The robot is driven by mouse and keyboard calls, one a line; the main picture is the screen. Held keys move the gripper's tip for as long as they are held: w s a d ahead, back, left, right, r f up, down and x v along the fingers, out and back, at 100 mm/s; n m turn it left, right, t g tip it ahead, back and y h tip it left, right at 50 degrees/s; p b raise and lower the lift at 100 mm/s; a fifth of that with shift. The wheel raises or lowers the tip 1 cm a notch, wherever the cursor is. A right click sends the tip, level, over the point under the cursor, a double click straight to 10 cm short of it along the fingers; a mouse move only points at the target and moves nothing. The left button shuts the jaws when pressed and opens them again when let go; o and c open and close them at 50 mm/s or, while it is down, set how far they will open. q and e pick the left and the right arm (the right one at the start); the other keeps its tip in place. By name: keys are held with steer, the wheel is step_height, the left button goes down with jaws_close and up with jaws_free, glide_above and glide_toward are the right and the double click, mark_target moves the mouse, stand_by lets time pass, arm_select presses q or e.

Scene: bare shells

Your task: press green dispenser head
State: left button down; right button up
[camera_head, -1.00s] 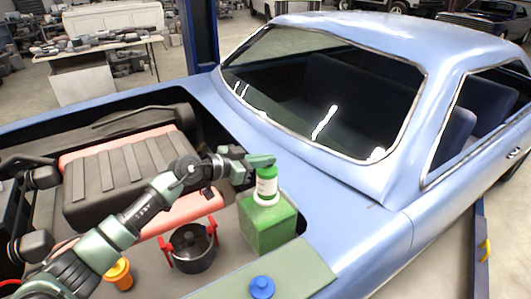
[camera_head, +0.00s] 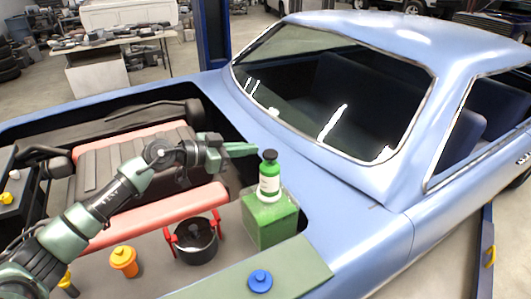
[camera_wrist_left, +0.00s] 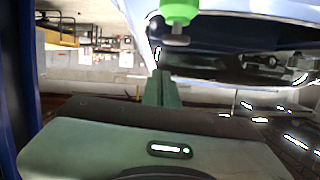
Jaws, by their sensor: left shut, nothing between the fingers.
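The dispenser is a small white-labelled bottle (camera_head: 269,184) with a green collar and a dark head (camera_head: 269,155). It stands upright on a green block (camera_head: 270,224). My left gripper (camera_head: 243,149) is shut and empty, just left of the head at about its height, with a small gap seen between them. In the left wrist view the shut green fingers (camera_wrist_left: 162,88) point away from the camera. The green collar (camera_wrist_left: 180,11) and the dark head (camera_wrist_left: 176,40) show above them, upside down. My right gripper is not in view.
A dark pot with red handles (camera_head: 195,243) stands left of the block. An orange capped container (camera_head: 124,261) and a blue knob (camera_head: 260,283) are nearer. The blue car body (camera_head: 345,200) borders the bay on the right. A ribbed dark cover (camera_head: 130,160) lies behind my arm.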

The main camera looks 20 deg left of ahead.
arm_select(q)
steer(key=v, duration=0.3)
steer(key=shift+s+r+b, duration=0.1)
steer(key=shift+b, duration=0.25)
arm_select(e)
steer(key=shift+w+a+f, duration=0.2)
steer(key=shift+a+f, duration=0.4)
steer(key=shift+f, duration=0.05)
arm_select(q)
steer(key=shift+d, duration=0.1)
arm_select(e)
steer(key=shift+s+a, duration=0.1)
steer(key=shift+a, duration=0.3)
arm_select(q)
steer(key=shift+s, duration=0.1)
